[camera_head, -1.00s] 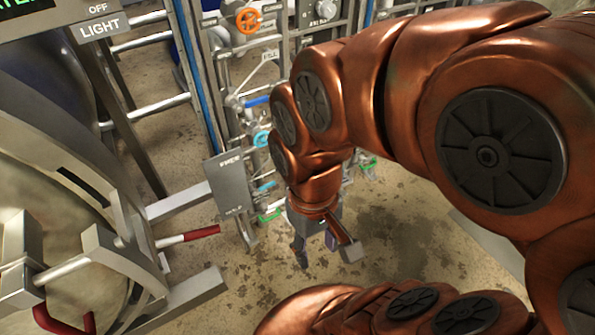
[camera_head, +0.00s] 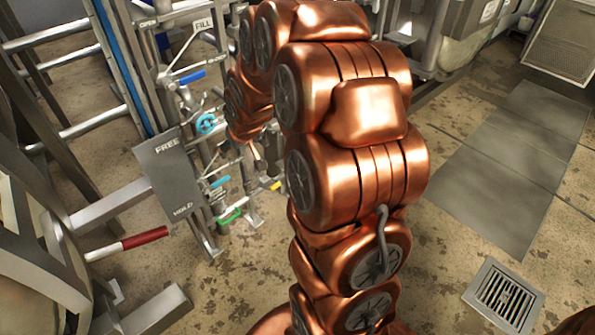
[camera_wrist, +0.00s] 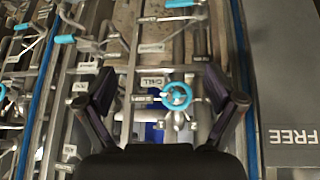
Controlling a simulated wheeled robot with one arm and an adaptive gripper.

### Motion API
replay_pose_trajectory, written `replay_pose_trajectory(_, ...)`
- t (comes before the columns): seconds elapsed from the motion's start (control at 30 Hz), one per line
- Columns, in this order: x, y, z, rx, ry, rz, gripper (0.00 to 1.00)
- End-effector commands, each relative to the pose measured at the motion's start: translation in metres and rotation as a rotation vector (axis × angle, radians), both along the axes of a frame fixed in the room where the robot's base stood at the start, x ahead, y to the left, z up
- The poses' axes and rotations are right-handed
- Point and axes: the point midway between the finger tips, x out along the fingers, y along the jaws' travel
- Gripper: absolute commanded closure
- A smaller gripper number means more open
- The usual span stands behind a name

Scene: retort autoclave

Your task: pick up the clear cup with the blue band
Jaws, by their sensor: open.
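My gripper (camera_wrist: 160,100) shows in the wrist view with its two dark fingers spread apart and nothing between them. It faces a rack of pipes and valves. A blue round valve handle (camera_wrist: 176,96) lies beyond the fingers, beside a label reading CHILL. In the head view my copper arm hides the gripper's fingers. I do not see a clear cup with a blue band in either view.
A grey panel marked FREE (camera_head: 168,178) stands left of my arm, with a red-and-white handle (camera_head: 128,243) below it. A floor drain (camera_head: 503,296) and grey floor plates (camera_head: 505,170) lie at right. The floor there is clear.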

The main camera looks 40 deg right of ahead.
Motion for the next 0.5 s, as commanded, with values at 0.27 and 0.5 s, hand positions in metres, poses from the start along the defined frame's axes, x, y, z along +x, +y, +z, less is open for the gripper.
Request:
replay_pose_trajectory(0.27,0.068,-0.083,-0.094,-0.036,-0.229,-0.045,0.07)
replay_pose_trajectory(0.5,0.101,-0.154,-0.164,-0.075,-0.429,-0.085,0.07)
